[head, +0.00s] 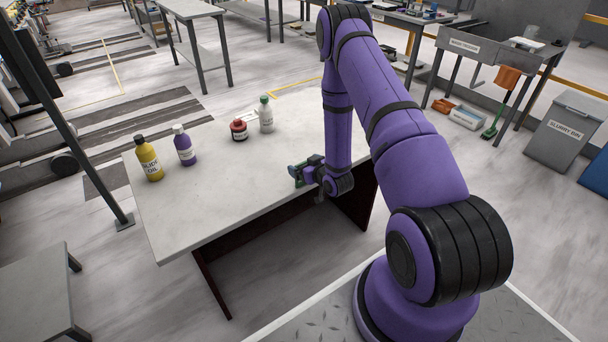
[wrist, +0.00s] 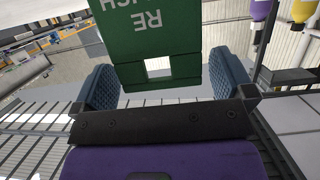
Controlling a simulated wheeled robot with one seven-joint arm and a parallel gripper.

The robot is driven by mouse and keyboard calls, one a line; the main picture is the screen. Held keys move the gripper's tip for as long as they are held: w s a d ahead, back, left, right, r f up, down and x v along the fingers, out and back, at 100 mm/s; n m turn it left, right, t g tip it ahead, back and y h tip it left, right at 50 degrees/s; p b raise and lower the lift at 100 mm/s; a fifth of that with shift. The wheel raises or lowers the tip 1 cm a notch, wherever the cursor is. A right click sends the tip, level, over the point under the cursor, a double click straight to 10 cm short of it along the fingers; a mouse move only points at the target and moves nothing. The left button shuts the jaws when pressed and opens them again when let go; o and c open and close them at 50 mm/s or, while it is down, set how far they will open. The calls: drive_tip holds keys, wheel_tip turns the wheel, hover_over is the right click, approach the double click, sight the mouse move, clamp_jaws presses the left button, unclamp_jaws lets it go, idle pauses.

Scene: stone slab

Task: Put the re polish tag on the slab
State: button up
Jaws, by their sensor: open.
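The pale stone slab (head: 225,185) lies as the top of a table in the head view. The green re polish tag (wrist: 155,40) has white lettering, upside down in the wrist view, and a square hole near its lower edge. My gripper (wrist: 165,88) is open, with the tag's holed end between its blue padded fingers, close to the right one. In the head view my gripper (head: 309,170) is at the slab's right side with the green tag (head: 297,175) at its tip. I cannot tell whether the tag touches the slab.
A yellow bottle (head: 148,158) and a purple bottle (head: 184,145) stand at the slab's left. A red jar (head: 239,130) and a grey-white bottle (head: 265,115) stand at its back. The slab's middle and front are clear. A grey bin (head: 563,128) stands far right.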

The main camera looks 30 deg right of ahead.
drive_tip(key=shift+x, duration=1.2)
drive_tip(key=c, duration=0.9)
